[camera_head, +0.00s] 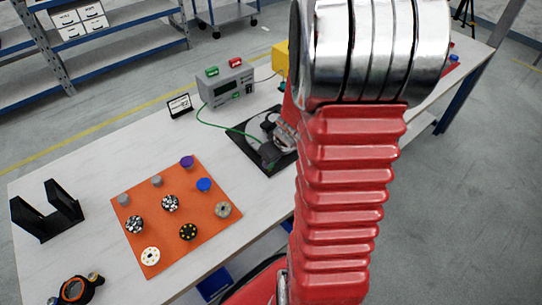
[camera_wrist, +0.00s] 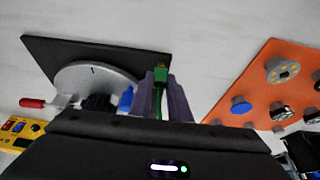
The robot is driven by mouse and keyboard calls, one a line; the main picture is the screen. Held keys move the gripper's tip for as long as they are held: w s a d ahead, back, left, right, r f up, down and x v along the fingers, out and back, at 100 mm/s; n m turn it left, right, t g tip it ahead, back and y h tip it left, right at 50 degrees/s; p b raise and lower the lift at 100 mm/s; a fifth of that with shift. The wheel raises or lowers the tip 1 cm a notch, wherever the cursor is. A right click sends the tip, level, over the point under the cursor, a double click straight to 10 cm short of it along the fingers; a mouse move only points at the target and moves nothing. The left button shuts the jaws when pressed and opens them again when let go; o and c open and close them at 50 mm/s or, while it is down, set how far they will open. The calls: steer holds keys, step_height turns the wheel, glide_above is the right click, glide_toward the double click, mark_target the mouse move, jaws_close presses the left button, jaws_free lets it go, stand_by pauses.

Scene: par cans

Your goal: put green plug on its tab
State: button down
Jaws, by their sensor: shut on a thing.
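The green plug (camera_wrist: 161,74) shows in the wrist view between the two dark fingers of my gripper (camera_wrist: 163,92), which is shut on it. Its lower part is hidden between the fingers. In the head view a green cable (camera_head: 203,119) runs from the grey box to the area of my gripper, which my red arm largely hides. The plug is at the silver disc (camera_wrist: 92,80) fixture on a black plate (camera_wrist: 45,50), or just beside it. A blue piece (camera_wrist: 126,98) is left of the fingers. I cannot make out the tab or whether the plug touches it.
The grey box (camera_head: 227,84) with red and green terminals stands behind the plate (camera_head: 240,135). An orange mat (camera_head: 209,238) holds several round parts. A black bracket (camera_head: 46,213) stands at the left, and a small sign (camera_head: 179,106) at the back. The table between mat and plate is clear.

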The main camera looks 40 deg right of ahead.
steer(key=shift+f, duration=0.7)
stand_by(0.6)
steer(key=c, duration=2)
jaws_free()
steer(key=shift+o, duration=0.8)
steer(key=o, duration=0.4)
steer(key=shift+o, duration=0.2)
steer(key=shift+s, duration=0.1)
steer(key=v, duration=1.3)
steer(key=shift+r, duration=0.3)
